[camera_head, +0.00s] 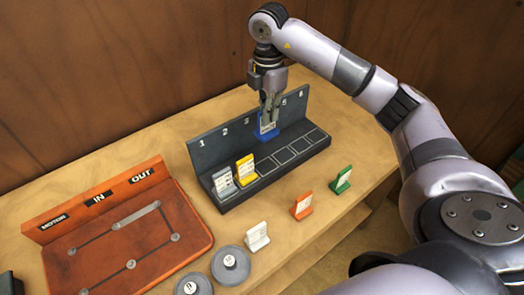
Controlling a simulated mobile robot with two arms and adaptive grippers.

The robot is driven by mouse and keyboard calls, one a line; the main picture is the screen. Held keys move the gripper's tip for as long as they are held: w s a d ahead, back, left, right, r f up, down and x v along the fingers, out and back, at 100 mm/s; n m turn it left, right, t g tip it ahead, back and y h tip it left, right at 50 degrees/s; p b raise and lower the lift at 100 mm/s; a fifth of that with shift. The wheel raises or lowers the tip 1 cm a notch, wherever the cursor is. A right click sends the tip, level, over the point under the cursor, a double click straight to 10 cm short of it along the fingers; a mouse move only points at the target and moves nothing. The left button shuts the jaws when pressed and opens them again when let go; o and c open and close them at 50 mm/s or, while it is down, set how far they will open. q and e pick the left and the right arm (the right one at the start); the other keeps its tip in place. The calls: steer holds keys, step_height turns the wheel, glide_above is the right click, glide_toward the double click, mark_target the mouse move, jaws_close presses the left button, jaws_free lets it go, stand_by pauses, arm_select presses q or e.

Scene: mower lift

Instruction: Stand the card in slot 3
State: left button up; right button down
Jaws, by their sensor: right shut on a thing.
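The dark rack (212,157) stands on the table with several slots, numbers along its back wall and outlined squares on its floor. A grey card (223,183) stands in slot 1 and a yellow card (245,170) in slot 2. The slot 3 square (267,165) is empty, as are the squares to its right. My right gripper (268,112) points down and is shut on the blue card (267,130). The blue card is upright in front of the back wall, right of the number 3, and looks raised above the floor squares. My left gripper is not in view.
In front of the rack stand a white card (257,237), an orange card (302,205) and a green card (341,180). Two grey round pieces (230,265) are near the front edge. An orange board (125,225) lies left. A wooden wall (110,70) rises behind.

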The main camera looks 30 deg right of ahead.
mark_target(266, 132)
step_height(266, 132, down, 9)
steer(key=shift+r+p, duration=0.1)
steer(key=shift+p, duration=1)
steer(key=shift+f, duration=0.3)
step_height(266, 132, down, 4)
steer(key=shift+p, duration=0.6)
steer(key=shift+f, duration=0.15)
steer(key=c, duration=1.7)
jaws_free()
steer(key=shift+f, duration=0.1)
